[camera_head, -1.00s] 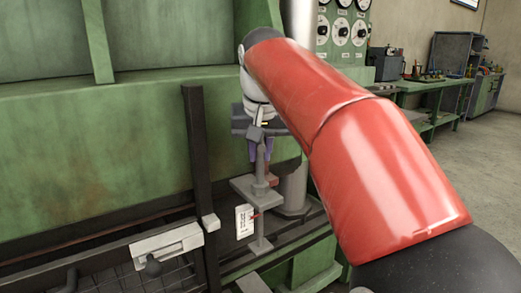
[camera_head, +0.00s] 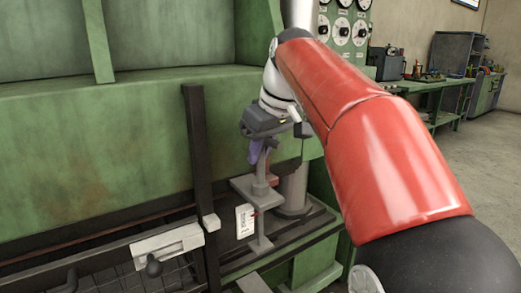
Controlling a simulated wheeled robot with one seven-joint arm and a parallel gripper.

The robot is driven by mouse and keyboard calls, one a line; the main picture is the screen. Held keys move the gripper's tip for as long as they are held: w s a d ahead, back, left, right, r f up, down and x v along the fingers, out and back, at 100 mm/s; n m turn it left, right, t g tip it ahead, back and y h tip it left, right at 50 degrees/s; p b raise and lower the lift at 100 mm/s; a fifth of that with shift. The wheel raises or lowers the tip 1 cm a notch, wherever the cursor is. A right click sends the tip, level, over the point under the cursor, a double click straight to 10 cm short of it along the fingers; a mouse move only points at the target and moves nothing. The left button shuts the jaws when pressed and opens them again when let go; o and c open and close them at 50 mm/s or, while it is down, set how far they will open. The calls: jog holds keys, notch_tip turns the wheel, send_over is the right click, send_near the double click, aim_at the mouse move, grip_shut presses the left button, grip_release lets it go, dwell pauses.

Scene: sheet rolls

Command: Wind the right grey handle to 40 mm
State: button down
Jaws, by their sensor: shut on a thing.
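The right grey handle (camera_head: 261,172) stands on a grey post with a flat grey plate (camera_head: 248,188), beside the dark rail of the green machine. My gripper (camera_head: 259,154), with purple fingers, is shut on the upper part of the handle. The gripper is tilted, and its body and wrist hide the handle's top. A small white scale plate (camera_head: 244,221) with a red pointer mark stands just below the grey plate. Its figures are too small to read.
A dark upright post (camera_head: 200,170) stands left of the handle. A thick grey column (camera_head: 293,188) stands close on its right. A black knob (camera_head: 153,266) is at the lower left. Gauges (camera_head: 343,30) and a green bench (camera_head: 430,88) are further back.

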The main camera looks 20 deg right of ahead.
aim_at(270, 139)
jog(key=shift+s+a+f, duration=0.1)
jog(key=shift+a, duration=0.05)
jog(key=c, duration=1.3)
grip_release()
jog(key=shift+v, duration=4)
jog(key=shift+c, duration=0.2)
